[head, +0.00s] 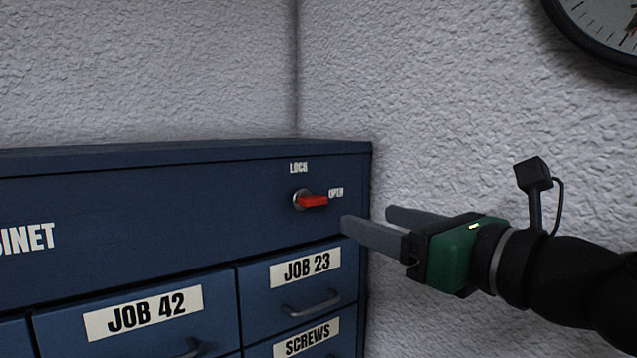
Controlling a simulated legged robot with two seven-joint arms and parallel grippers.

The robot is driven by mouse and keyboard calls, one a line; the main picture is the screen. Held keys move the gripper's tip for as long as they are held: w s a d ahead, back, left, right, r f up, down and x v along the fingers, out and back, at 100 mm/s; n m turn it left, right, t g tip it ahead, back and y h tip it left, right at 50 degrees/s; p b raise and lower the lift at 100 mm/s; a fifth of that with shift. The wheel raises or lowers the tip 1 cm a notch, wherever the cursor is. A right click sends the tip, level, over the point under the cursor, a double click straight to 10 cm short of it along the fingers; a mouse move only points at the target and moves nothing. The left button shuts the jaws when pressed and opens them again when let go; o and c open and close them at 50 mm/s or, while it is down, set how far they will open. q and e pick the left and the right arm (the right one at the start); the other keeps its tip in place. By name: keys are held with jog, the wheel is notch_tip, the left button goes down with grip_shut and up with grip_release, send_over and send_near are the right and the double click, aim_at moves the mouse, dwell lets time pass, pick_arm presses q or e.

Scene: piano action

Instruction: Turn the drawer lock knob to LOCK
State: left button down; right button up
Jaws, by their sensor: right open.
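The drawer lock knob (312,200) is a red lever on a round silver base, on the upper right of the blue cabinet's front (150,215). Its red lever points right, toward the OPEN label (336,192). The LOCK label (298,168) is above the knob. My right gripper (366,225) comes in from the right, with its two grey fingers apart and empty. Its fingertips are to the right of and slightly below the knob in the picture, apart from it. My left gripper is not in view.
Below the knob are the JOB 23 drawer (300,285), the JOB 42 drawer (140,318) and the SCREWS drawer (305,340), the first two with visible bar handles. White textured walls meet behind the cabinet. A clock (600,25) hangs at the upper right.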

aim_at(318, 202)
jog(key=p+x, duration=0.3)
jog(key=x, duration=0.1)
jog(key=p+x, duration=0.4)
jog(key=shift+w+d, duration=0.2)
jog(key=shift+w, duration=0.2)
jog(key=x, duration=0.3)
jog(key=p+x, duration=0.1)
jog(key=x, duration=0.2)
jog(key=shift+f, duration=0.25)
jog(key=shift+w+a, duration=0.1)
jog(key=shift+a, duration=0.1)
jog(key=shift+s+r, duration=0.1)
jog(key=shift+s, duration=0.25)
jog(key=shift+c, duration=1)
jog(key=shift+d, duration=0.35)
jog(key=c, duration=0.7)
grip_shut()
jog(key=shift+a, duration=0.1)
